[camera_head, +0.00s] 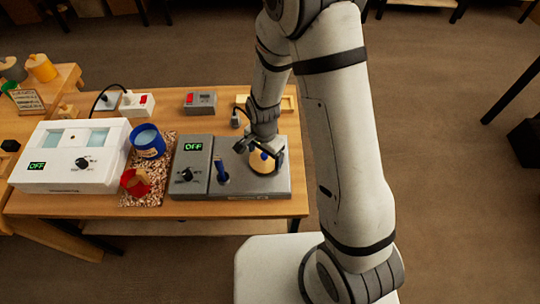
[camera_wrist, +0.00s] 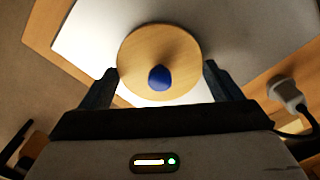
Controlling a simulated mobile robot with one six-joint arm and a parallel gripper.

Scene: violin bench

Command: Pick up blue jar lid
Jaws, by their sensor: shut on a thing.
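The blue jar lid (camera_wrist: 135,52) is a round, pale wooden disc with a blue knob, seen from above in the wrist view. In the head view the lid (camera_head: 262,165) is over the right part of a grey heater unit (camera_head: 285,184). My gripper (camera_wrist: 159,72) has a finger on either side of the lid and is shut on it. My gripper (camera_head: 261,151) partly hides the lid in the head view. I cannot tell whether the lid touches the unit. The blue jar (camera_head: 149,153) stands open on a speckled mat, left of the unit.
A red pot (camera_head: 133,184) with a wooden piece is in front of the blue jar. A white box (camera_head: 60,176) with an OFF display stands further left. A blue-handled tool (camera_head: 222,173) stands in the grey unit.

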